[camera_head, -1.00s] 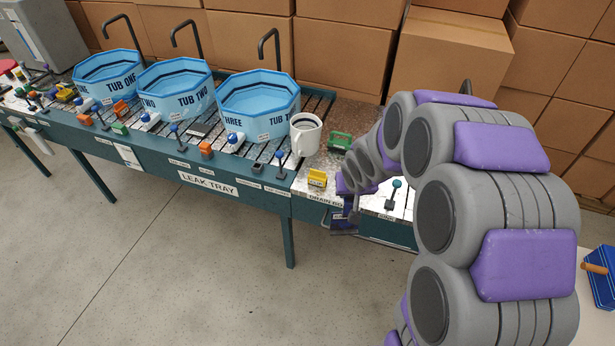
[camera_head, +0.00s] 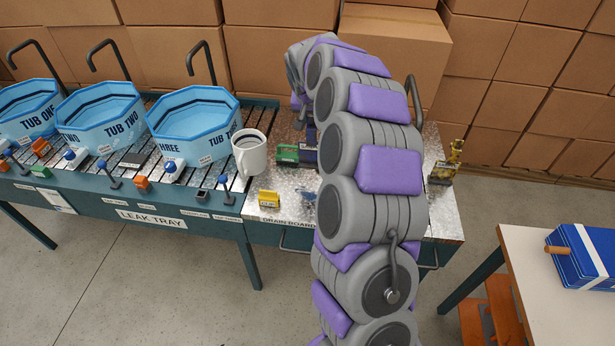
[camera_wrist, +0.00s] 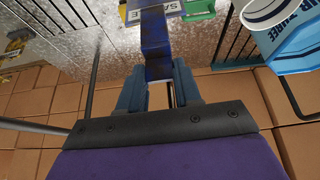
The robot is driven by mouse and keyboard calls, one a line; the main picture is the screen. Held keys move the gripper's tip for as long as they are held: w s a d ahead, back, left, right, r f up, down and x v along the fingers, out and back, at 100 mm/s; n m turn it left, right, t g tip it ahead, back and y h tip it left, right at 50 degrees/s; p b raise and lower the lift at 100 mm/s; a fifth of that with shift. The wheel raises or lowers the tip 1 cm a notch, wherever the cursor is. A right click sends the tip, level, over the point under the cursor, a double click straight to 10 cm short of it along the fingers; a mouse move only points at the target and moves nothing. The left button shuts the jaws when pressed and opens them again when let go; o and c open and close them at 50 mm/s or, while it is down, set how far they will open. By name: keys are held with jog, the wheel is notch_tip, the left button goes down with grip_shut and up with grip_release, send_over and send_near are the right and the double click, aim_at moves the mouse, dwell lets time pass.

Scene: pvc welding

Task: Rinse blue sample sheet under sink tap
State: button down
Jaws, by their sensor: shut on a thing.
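My gripper (camera_wrist: 158,85) is shut on a dark blue strip, which looks like the blue sample sheet (camera_wrist: 155,45), in the wrist view. The sheet stands out ahead of the jaws over the metal drain board. In the head view a dark blue piece (camera_head: 311,135) shows beside my arm, right of the green block; my jaws are mostly hidden there. A dark curved tap (camera_head: 415,95) rises behind my arm at the back of the drain board (camera_head: 440,215). The sink below it is largely hidden by my arm. A dark pipe (camera_wrist: 92,80) also shows in the wrist view.
A white mug (camera_head: 250,155), a green block (camera_head: 287,153) and a yellow block (camera_head: 268,199) stand near my arm. Tub three (camera_head: 195,125) is to the left. A brass-coloured piece (camera_head: 446,166) stands at the right end. Stacked boxes (camera_head: 500,80) are close behind.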

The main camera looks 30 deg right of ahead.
aim_at(312, 143)
jog(key=shift+d+f, duration=0.15)
jog(key=shift+d, duration=0.25)
jog(key=f+b, duration=0.1)
jog(key=f, duration=0.5)
jog(key=f+b, duration=0.1)
jog(key=f, duration=0.2)
jog(key=shift+d+f+b, duration=0.3)
jog(key=shift+d+f, duration=0.05)
jog(key=shift+f, duration=0.05)
jog(key=shift+d, duration=0.45)
jog(key=shift+d+f, duration=0.15)
jog(key=c, duration=0.9)
grip_release()
jog(key=shift+c, duration=0.2)
jog(key=shift+o, duration=0.8)
jog(key=shift+a, duration=0.45)
